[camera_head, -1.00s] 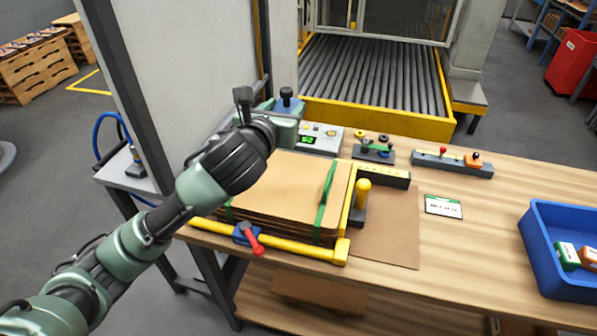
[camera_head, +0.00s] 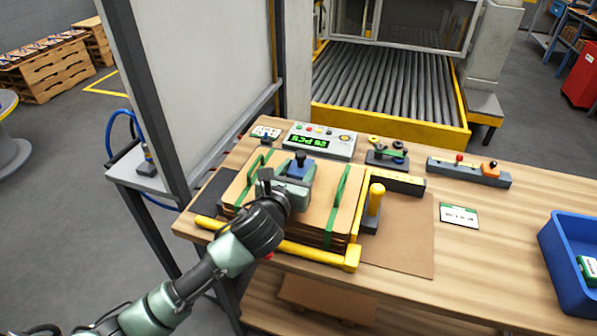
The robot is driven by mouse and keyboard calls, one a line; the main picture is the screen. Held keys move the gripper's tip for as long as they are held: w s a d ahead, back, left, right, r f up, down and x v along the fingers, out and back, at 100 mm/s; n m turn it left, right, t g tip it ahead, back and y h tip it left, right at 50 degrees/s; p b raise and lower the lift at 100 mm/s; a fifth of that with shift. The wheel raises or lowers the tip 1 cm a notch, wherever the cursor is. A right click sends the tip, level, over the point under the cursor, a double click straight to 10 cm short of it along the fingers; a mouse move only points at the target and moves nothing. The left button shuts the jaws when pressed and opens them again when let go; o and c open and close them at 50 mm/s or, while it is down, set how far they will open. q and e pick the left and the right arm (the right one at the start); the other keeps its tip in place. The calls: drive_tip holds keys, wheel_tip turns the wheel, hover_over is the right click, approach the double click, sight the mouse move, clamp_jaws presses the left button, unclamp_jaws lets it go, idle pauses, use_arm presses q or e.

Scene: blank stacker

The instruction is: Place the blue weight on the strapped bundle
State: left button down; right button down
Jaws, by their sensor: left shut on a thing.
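The blue weight (camera_head: 297,170), with a dark knob on top, is upright over the far middle of the strapped bundle. My left gripper (camera_head: 292,183) is shut on it from the near side and hides much of its lower part. The strapped bundle (camera_head: 318,212) is a stack of brown cardboard sheets with two green straps. The weight is between the straps; I cannot tell whether it touches the top sheet. My right gripper is not in view.
A yellow frame (camera_head: 300,250) edges the bundle, with a yellow-topped post (camera_head: 375,200) at its right. Behind stands a control box with a green display (camera_head: 318,142). A blue bin (camera_head: 565,255) is at the right.

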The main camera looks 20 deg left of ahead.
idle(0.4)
use_arm(q)
drive_tip(key=c, duration=0.8)
unclamp_jaws()
drive_tip(key=shift+f, duration=0.25)
drive_tip(key=shift+o, duration=0.6)
drive_tip(key=shift+s, duration=0.1)
drive_tip(key=shift+r, duration=0.15)
drive_tip(key=v, duration=1)
drive_tip(key=shift+s, duration=0.35)
drive_tip(key=shift+s+r, duration=0.15)
drive_tip(key=shift+s, duration=0.4)
